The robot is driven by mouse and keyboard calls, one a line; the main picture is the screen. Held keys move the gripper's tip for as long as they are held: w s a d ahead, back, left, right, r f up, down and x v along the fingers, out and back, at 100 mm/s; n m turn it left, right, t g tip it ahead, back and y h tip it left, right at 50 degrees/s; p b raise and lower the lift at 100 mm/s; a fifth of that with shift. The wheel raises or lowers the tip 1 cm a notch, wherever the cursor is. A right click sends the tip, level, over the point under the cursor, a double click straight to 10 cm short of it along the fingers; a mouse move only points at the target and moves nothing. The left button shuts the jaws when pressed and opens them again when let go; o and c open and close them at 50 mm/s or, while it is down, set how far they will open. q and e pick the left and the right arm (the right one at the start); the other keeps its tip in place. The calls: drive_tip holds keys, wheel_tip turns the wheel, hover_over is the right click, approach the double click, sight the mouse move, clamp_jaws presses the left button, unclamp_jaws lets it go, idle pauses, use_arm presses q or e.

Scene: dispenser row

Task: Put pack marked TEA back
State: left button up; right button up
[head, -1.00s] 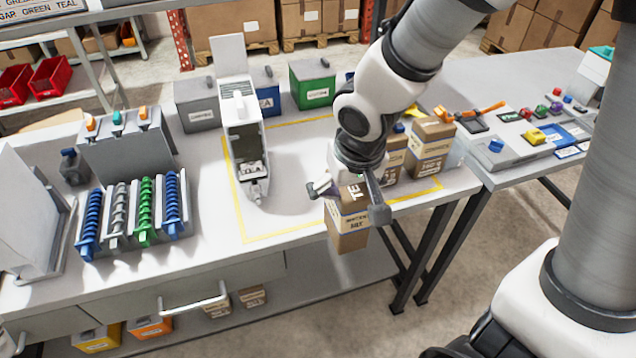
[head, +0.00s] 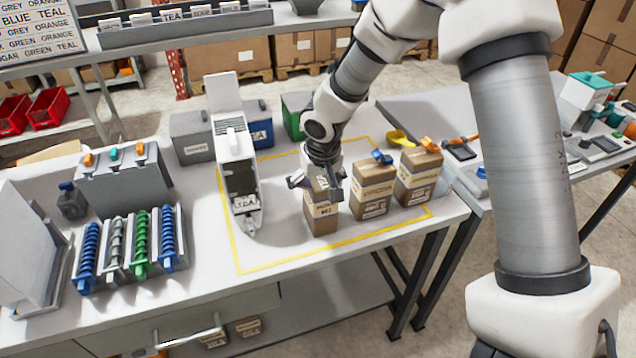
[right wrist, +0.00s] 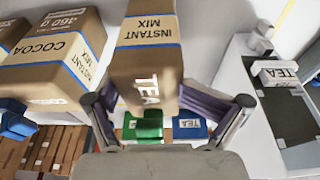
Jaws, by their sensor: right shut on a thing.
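My right gripper (head: 322,184) is shut on the brown pack (head: 320,216) at the left end of a row of packs on the table. In the right wrist view this pack (right wrist: 148,58) reads INSTANT MIX and TEA, between the fingers of my right gripper (right wrist: 165,108). It looks upright, with its base at or just above the tabletop; I cannot tell if it touches. The tall dispenser labelled TEA (head: 240,180) stands to its left, open at the front. My left gripper is not in view.
Two more brown packs (head: 373,192) (head: 418,176) stand close to the right; one reads COCOA in the right wrist view (right wrist: 55,58). A yellow line (head: 300,258) borders this area. Coloured coils (head: 127,245) stand at the left. Bins (head: 192,138) stand behind the dispenser.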

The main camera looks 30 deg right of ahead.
drive_tip(key=shift+s+f+b, duration=0.15)
drive_tip(key=shift+s+b, duration=0.05)
drive_tip(key=shift+b, duration=0.1)
drive_tip(key=o, duration=1.4)
drive_tip(key=shift+r+p, duration=0.3)
drive_tip(key=shift+r, duration=0.45)
drive_tip(key=v, duration=1.1)
